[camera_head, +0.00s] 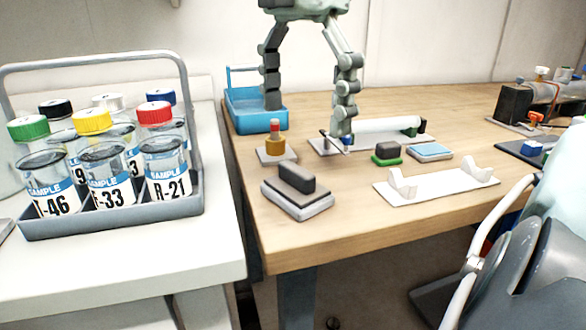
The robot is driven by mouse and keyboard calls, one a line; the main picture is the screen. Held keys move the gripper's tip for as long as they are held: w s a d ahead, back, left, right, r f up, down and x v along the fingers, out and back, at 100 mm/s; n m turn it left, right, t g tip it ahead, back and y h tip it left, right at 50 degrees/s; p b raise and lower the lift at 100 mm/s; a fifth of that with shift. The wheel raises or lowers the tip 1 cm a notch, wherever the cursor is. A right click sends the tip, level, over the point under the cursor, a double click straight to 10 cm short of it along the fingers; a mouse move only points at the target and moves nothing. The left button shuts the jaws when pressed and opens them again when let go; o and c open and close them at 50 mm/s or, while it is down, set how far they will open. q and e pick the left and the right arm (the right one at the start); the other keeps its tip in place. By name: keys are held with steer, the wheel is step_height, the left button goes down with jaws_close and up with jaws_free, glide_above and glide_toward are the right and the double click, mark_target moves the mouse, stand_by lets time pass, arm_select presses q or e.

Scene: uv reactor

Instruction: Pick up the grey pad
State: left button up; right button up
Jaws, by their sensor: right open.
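The grey pad (310,208) lies near the front left of the wooden table, a light grey slab with a dark grey layer and a dark block on top. My right gripper (308,118) hangs over the back of the table with its two fingers spread wide. It is open and empty, behind and above the grey pad, apart from it. My left gripper is not in view.
A blue tray (250,115) and a yellow-and-red part (276,145) stand behind the pad. A white tube (385,128), a green pad (387,160), a blue pad (430,151) and a white cradle (437,189) lie to the right. A rack of sample jars (120,222) stands left.

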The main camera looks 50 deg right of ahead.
mark_target(298, 168)
steer(key=shift+w+d+f, duration=0.1)
steer(key=shift+d+f, duration=0.05)
steer(key=shift+f, duration=0.35)
steer(key=f, duration=0.4)
steer(key=a+f, duration=0.1)
steer(key=f, duration=0.1)
steer(key=shift+f, duration=0.4)
steer(key=shift+c, duration=0.6)
steer(key=c, duration=1.2)
steer(key=shift+c, duration=1)
steer(key=shift+f, duration=0.1)
steer(key=shift+c, duration=0.7)
